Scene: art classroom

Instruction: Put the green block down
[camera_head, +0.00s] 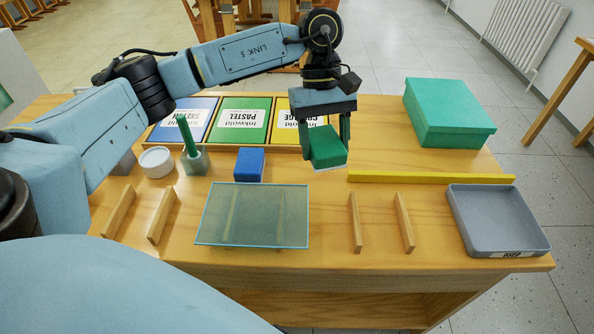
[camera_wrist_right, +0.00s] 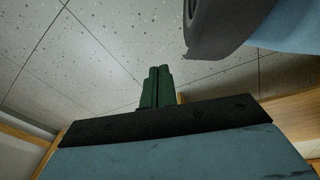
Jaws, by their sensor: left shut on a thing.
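The green block (camera_head: 328,149) is in my left gripper (camera_head: 325,138), whose fingers are shut on its two sides. In the head view it hangs at the front edge of the yellow pad, slightly tilted; how high it is above the table is hard to tell. A blue block (camera_head: 249,165) stands on the table to its left. My right gripper (camera_wrist_right: 157,88) shows only in the right wrist view, its fingers together with nothing visible between them.
Blue, green and yellow pads (camera_head: 288,133) lie behind. A glass plate (camera_head: 253,229), wooden strips (camera_head: 403,222), a yellow bar (camera_head: 430,178), a grey tray (camera_head: 456,222) and a teal box (camera_head: 447,112) are around. A green item in a holder (camera_head: 195,162) and a white round container (camera_head: 156,162) stand left.

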